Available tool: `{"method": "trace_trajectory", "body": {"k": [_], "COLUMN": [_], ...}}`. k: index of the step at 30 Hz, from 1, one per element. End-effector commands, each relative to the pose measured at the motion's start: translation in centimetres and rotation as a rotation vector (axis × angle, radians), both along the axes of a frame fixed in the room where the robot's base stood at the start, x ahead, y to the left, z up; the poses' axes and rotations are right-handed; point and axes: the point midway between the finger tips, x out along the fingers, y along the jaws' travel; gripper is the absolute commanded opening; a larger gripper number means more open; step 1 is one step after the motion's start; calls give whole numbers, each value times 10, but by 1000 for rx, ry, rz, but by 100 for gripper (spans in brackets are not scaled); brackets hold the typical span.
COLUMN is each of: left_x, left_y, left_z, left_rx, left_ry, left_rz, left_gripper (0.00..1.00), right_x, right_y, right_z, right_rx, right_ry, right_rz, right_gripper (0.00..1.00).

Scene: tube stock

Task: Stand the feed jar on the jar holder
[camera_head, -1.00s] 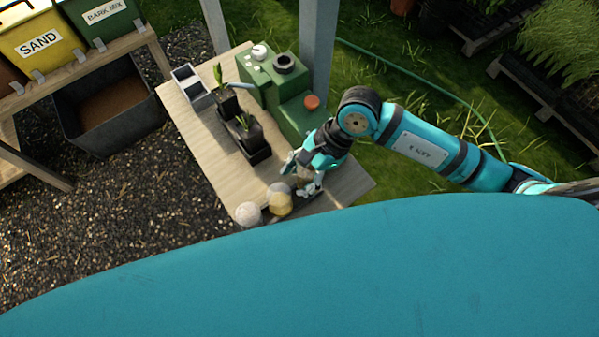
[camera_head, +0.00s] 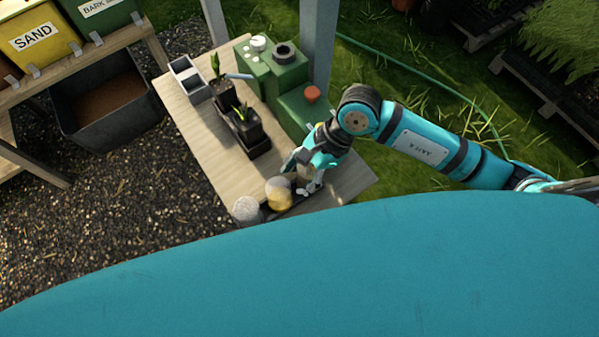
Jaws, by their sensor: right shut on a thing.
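My right gripper (camera_head: 310,178) is at the near end of the wooden bench, its fingers pointing down around a small pale brownish thing, which looks like a jar and is mostly hidden by the fingers. I cannot read any label on it. Just left of it stand a round yellow-topped jar (camera_head: 279,190) and a whitish-topped jar (camera_head: 247,209). A dark edge shows beside them, partly hidden. On the green stepped unit (camera_head: 262,72) at the back sits a black ring (camera_head: 284,53), which may be the jar holder; I cannot be sure. My left gripper is out of view.
The wooden bench (camera_head: 203,130) has a clear strip along its left side. Potted seedlings in a black tray (camera_head: 257,150) and a grey divided box (camera_head: 188,79) stand on it. An orange cap (camera_head: 312,94) is on the green unit. A grey post (camera_head: 318,40) rises behind.

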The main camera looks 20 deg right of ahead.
Motion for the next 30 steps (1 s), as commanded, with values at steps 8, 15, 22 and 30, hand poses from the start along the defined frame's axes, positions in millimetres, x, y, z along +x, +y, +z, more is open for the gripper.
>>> {"method": "trace_trajectory", "body": {"k": [8, 15, 22, 30], "left_x": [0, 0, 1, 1], "left_y": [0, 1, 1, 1], "left_z": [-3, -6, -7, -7], "left_rx": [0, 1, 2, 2], "left_ry": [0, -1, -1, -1], "left_rz": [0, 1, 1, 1], "left_gripper": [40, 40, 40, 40], "right_x": [0, 0, 0, 0], "right_y": [0, 0, 0, 0], "right_z": [-2, -4, -5, -5], "right_rx": [0, 0, 0, 0], "right_ry": [-1, -1, 0, 0], "right_rz": [0, 0, 1, 0], "right_gripper": [8, 8, 52, 77]}}
